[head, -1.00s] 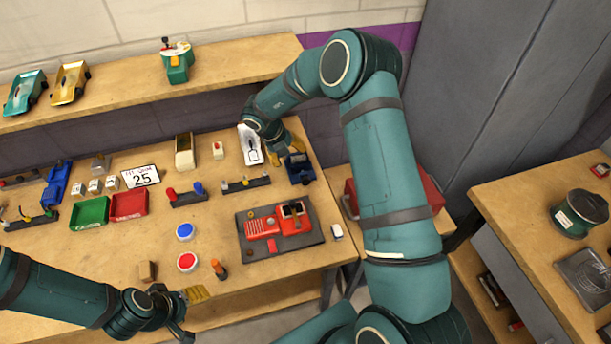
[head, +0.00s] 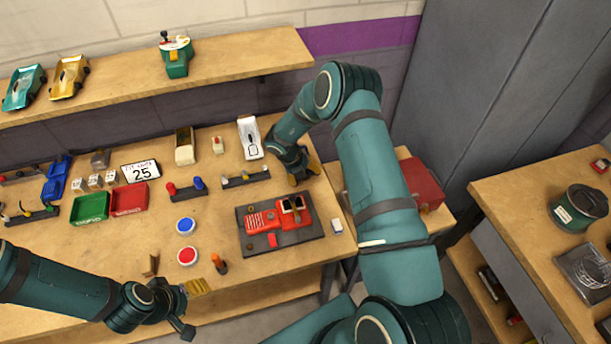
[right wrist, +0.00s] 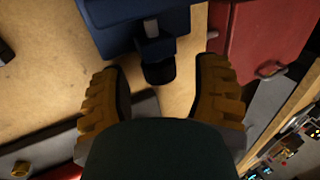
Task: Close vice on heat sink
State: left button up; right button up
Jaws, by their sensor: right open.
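The blue vice (right wrist: 175,22) shows at the top of the right wrist view, with a silver screw and a dark handle end (right wrist: 158,72) pointing at my gripper. In the head view the vice is mostly hidden behind my right gripper (head: 303,177). In the right wrist view my right gripper (right wrist: 160,80) is open, one yellow finger on each side of the handle end, with gaps on both sides. I cannot make out a heat sink in the jaws. My left gripper (head: 190,306) is open and empty near the bench's front edge.
A red controller on a dark base (head: 285,238) lies in front of my right gripper. A red box (head: 420,185) stands to the right, beyond the bench edge.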

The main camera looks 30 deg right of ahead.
jog(key=shift+d+f, duration=0.15)
jog(key=shift+f, duration=0.2)
grip_shut()
jog(key=shift+s+d+r+t+y+p, duration=0.15)
jog(key=shift+t+y+p, duration=0.15)
jog(key=shift+y+p, duration=1)
jog(key=shift+y, duration=0.6)
jog(key=shift+t+y, duration=0.3)
jog(key=shift+y, duration=1.4)
jog(key=shift+f+t, duration=0.2)
jog(key=shift+t, duration=0.1)
